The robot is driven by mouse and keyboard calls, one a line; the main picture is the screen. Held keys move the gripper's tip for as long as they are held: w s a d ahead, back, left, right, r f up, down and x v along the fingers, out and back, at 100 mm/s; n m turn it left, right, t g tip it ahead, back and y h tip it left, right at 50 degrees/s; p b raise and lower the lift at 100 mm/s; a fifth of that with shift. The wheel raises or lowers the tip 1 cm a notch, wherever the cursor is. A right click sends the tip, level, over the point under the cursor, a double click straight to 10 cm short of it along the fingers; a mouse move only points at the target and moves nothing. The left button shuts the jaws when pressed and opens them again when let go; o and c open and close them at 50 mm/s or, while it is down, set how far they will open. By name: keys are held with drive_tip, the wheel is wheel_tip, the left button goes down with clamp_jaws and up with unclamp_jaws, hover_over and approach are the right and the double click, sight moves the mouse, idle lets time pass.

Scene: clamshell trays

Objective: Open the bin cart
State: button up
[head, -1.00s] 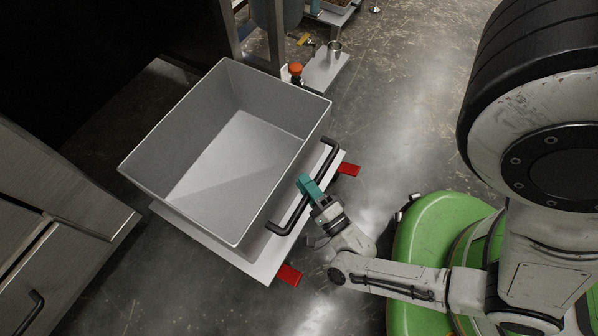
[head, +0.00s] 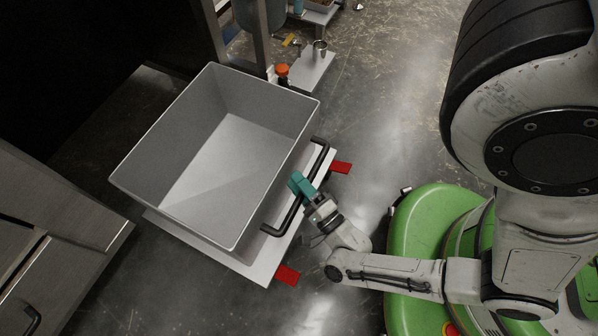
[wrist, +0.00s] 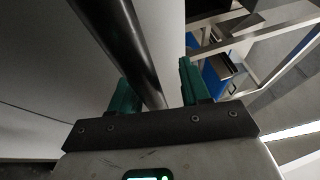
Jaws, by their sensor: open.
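The bin cart (head: 262,262) is a white platform with an open-topped grey bin (head: 128,187) on it, which looks empty. A black bar handle (head: 285,224) runs along its right side, facing me. My gripper (head: 298,184) is at the middle of this handle with its teal fingers open. In the wrist view the handle (wrist: 120,38) passes between the two teal fingers (wrist: 158,90), nearer the left one. The handle's far side is partly hidden by the fingers.
Two red pedals (head: 286,275) stick out from the cart's near side. A metal drawer cabinet (head: 78,212) stands close at the left. A small platform with a metal cup (head: 320,47) and an orange-topped item (head: 282,70) are behind.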

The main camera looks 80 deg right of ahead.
wheel_tip(320, 180, up, 3)
drive_tip(key=shift+p, duration=1.05)
drive_tip(key=o, duration=0.6)
drive_tip(key=s+r+p, duration=0.1)
drive_tip(key=r+p, duration=0.1)
drive_tip(key=s+a+r+p, duration=0.1)
drive_tip(key=s+r, duration=0.1)
drive_tip(key=s+r+p, duration=0.2)
drive_tip(key=shift+s+a+r+p, duration=0.1)
drive_tip(key=shift+a+r+p, duration=0.1)
drive_tip(key=shift+r+p, duration=0.15)
drive_tip(key=shift+c, duration=0.2)
drive_tip(key=s, duration=0.2)
drive_tip(key=s+a+r, duration=0.1)
drive_tip(key=s, duration=0.2)
drive_tip(key=s+a+r+p, duration=0.1)
drive_tip(key=s, duration=0.1)
drive_tip(key=shift+s+a+r, duration=0.15)
drive_tip(key=shift+r, duration=0.1)
drive_tip(key=c, duration=0.6)
drive_tip(key=shift+o, duration=0.2)
drive_tip(key=shift+s+r, duration=0.1)
drive_tip(key=shift+s, duration=0.45)
